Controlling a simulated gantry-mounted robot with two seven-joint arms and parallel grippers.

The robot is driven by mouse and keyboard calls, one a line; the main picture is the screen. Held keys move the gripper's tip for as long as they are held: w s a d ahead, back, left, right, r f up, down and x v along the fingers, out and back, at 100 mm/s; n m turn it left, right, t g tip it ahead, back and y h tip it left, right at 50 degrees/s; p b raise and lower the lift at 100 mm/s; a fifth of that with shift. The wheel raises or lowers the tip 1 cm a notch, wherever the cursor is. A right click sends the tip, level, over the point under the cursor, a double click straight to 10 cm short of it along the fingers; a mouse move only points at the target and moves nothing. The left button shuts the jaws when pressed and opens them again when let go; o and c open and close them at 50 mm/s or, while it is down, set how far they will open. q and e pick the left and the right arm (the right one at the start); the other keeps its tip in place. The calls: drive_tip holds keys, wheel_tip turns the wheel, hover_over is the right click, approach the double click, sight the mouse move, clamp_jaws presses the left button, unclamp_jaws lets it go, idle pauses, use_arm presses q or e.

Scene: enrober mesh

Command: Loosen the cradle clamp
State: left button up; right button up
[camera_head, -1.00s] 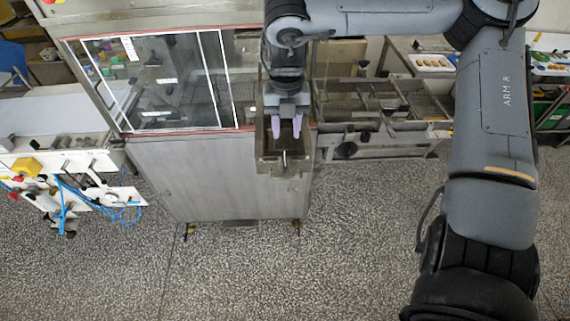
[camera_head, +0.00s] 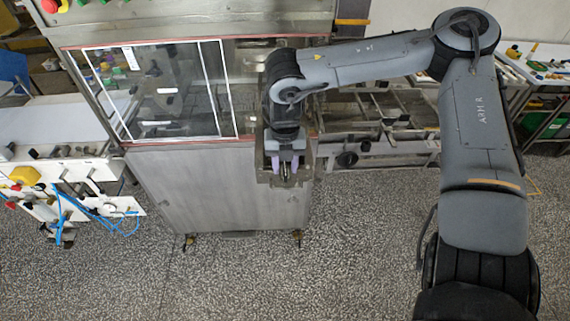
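My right gripper (camera_head: 284,170) points down over the metal cradle (camera_head: 303,178) at the front right corner of the enrober cabinet. Its two purple fingers are apart, one on each side of a small light metal piece, which looks like the clamp (camera_head: 285,173). I cannot tell whether the fingers touch it. The arm and gripper hide the back of the cradle. My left gripper is out of view.
The cabinet (camera_head: 215,190) with its clear window (camera_head: 165,90) stands left of the gripper. A metal mesh frame (camera_head: 375,118) is at right behind the arm. A white bench with blue hoses (camera_head: 100,212) is at far left. Speckled floor in front is clear.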

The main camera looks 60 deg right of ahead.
drive_tip(key=shift+f, duration=0.2)
clamp_jaws()
